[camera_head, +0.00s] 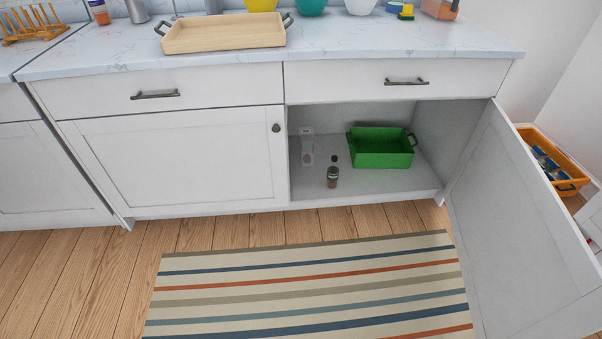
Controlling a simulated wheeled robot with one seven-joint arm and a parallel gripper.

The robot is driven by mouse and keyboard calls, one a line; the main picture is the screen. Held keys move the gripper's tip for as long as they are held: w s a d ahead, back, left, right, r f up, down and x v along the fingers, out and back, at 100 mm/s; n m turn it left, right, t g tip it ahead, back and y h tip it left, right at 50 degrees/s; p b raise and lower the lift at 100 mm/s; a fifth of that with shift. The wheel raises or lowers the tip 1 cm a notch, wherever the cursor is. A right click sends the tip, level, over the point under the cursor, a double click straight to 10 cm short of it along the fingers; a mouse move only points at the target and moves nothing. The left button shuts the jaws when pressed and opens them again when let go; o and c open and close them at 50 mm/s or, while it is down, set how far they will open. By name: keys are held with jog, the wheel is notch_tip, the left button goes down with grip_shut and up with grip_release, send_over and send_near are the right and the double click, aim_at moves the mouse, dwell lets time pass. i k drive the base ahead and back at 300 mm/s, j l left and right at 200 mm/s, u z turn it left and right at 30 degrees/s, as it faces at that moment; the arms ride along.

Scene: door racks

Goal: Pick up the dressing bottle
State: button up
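A small dark bottle with a reddish-brown label and a dark cap (332,174), which looks like the dressing bottle, stands upright inside the open lower cabinet (365,193). It is near the front edge of the cabinet floor, left of a green bin. A pale, whitish bottle or container (307,150) stands behind it to the left. My gripper is not in view, so its state does not show.
The green bin (381,152) sits right of the bottle. The cabinet door (520,230) is swung open at right. The left door (180,165) is shut. A striped rug (310,290) covers the clear floor in front. An orange crate (560,165) stands beyond the open door.

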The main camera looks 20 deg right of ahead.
aim_at(332, 171)
jog(key=i+j, duration=0.95)
jog(key=i+l, duration=0.25)
jog(key=i, duration=0.25)
jog(key=i+l, duration=0.2)
jog(key=i, duration=0.25)
jog(key=i+l, duration=0.1)
jog(key=l, duration=0.3)
jog(key=i+l, duration=0.1)
jog(key=l, duration=0.3)
jog(key=i+l, duration=0.15)
jog(key=l, duration=0.2)
